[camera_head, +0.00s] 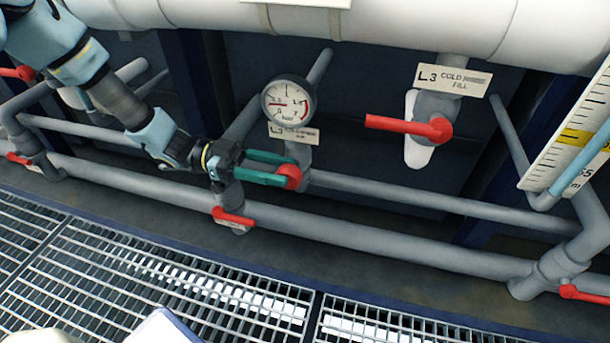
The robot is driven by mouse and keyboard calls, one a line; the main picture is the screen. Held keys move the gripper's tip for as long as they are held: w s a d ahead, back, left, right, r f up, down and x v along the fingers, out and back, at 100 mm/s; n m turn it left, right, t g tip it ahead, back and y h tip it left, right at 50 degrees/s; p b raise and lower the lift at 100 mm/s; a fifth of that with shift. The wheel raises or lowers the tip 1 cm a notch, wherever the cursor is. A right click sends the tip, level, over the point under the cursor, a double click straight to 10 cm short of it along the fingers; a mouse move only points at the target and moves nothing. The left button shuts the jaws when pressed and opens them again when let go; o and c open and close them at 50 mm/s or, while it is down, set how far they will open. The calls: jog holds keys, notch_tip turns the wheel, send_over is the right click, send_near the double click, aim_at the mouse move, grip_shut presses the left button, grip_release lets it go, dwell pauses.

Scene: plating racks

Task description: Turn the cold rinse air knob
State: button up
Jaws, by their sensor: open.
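The cold rinse air knob (293,176) is a small round red knob on a grey pipe fitting, just below a round pressure gauge (288,102). A small label plate (293,133) between them reads L3 and a partly blurred "cold rinse air". My gripper (283,169) reaches in from the left with its two green fingers apart. The fingertips are on either side of the knob, one above and one below, and cover part of its edge. I cannot tell whether they touch it.
A red lever valve (410,127) marked L3 cold rinse fill is to the right. Another red handle (233,217) sits on the lower pipe just below my gripper. Grey pipes (400,238) run across. A measuring scale (575,130) stands at far right. Grating floor (170,270) lies in front.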

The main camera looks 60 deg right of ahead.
aim_at(299, 175)
jog(key=shift+b+x, duration=0.5)
jog(key=shift+x, duration=2.2)
jog(key=shift+c, duration=0.4)
grip_shut()
